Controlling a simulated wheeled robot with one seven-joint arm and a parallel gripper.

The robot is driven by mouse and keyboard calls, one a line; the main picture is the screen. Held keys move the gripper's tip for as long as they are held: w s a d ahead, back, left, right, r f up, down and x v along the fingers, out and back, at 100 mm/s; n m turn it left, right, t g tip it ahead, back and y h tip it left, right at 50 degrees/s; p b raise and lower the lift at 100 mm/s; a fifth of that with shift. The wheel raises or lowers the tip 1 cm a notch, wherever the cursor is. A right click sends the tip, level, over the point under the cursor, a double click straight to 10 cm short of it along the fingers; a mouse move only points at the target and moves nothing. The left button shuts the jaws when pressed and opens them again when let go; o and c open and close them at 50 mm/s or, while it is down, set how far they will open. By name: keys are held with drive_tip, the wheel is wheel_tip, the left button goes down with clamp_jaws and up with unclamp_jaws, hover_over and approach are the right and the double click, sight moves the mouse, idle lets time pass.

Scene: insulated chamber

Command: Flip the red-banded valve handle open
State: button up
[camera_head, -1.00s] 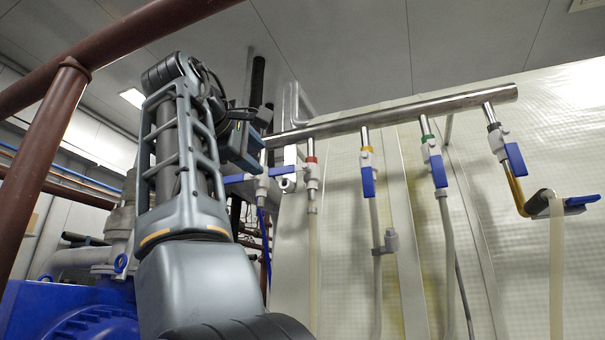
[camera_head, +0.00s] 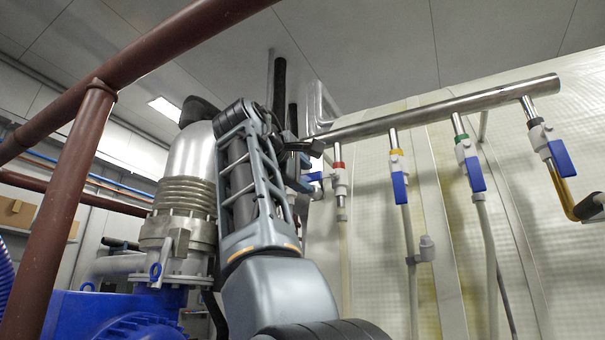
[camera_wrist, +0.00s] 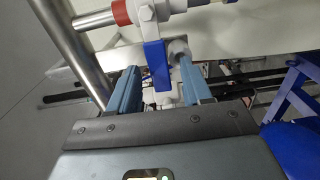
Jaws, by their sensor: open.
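The red-banded valve (camera_head: 340,178) hangs under the steel pipe, just right of my arm in the head view. Its red band (camera_wrist: 121,12) and white body show at the top of the wrist view. The valve's blue handle (camera_wrist: 156,62) points down in the wrist view, toward my gripper. My gripper (camera_wrist: 158,70) is open, with one finger on each side of the handle's end. A gap shows on the left; whether the right finger touches cannot be told. In the head view my gripper (camera_head: 301,170) is mostly hidden by my arm.
The steel manifold pipe (camera_head: 440,109) runs above the valves. Yellow-banded (camera_head: 397,165) and green-banded (camera_head: 467,155) valves hang to the right with blue handles down. Brown pipes (camera_head: 70,200) and a blue machine (camera_head: 110,315) stand left.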

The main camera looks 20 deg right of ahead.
clamp_jaws()
drive_tip(key=shift+f, duration=0.1)
idle(0.6)
